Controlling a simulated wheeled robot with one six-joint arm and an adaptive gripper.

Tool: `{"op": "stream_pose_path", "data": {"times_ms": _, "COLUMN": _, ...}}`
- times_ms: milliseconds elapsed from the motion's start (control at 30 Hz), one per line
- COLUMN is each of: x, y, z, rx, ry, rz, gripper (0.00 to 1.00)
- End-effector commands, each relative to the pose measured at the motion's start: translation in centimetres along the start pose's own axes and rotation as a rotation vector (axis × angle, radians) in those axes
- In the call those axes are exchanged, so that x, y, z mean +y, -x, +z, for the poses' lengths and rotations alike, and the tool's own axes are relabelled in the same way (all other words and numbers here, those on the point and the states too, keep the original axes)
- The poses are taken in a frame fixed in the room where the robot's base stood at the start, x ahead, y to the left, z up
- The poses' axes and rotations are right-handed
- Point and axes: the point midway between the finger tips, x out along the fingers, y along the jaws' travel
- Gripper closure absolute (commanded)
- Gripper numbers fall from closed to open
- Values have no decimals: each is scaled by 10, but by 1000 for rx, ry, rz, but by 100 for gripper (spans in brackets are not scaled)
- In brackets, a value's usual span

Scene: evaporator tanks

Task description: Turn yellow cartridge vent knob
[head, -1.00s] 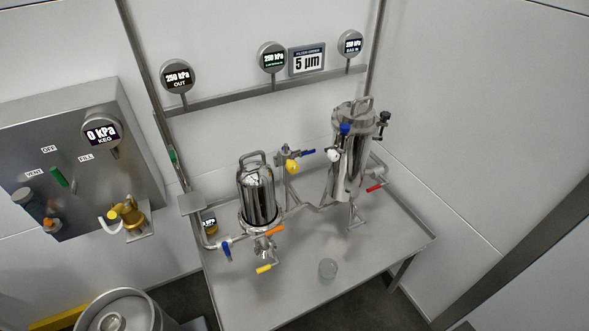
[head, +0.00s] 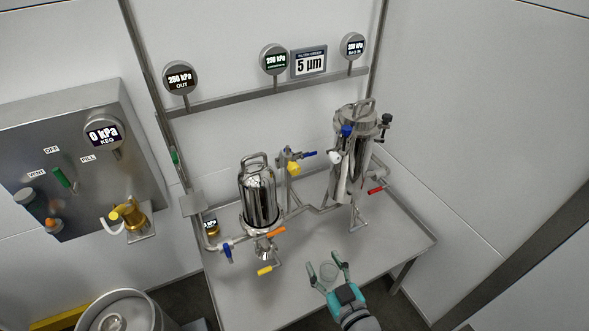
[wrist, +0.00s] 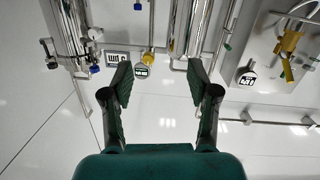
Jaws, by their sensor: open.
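A round yellow knob (head: 293,168) sits on a small valve with a blue lever (head: 309,154), between the two steel vessels. The smaller domed vessel (head: 258,190) stands left of it. My gripper (head: 324,266) is open and empty in the head view, low and in front of the knob, well apart from it. In the wrist view, which looks upside down, the spread fingers of my gripper (wrist: 160,66) frame a gap, and the yellow knob (wrist: 147,58) shows beyond it, left of centre.
The taller vessel (head: 354,160) stands to the right. An orange handle (head: 271,232) and a yellow lever (head: 265,271) are at the smaller vessel. The table's front right is fairly clear.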

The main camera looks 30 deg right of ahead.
Motion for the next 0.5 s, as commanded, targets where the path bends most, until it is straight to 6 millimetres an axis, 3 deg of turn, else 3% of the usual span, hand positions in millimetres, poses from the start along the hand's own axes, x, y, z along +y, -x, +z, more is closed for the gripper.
{"op": "stream_pose_path", "data": {"times_ms": 100, "x": 11, "y": -40, "z": -23, "rx": 35, "ry": 23, "rz": -6, "gripper": 40}}
{"op": "stream_pose_path", "data": {"times_ms": 300, "x": 28, "y": -96, "z": -63, "rx": 85, "ry": 71, "rz": -27, "gripper": 40}}
{"op": "stream_pose_path", "data": {"times_ms": 500, "x": 40, "y": -128, "z": -93, "rx": 118, "ry": 107, "rz": -45, "gripper": 40}}
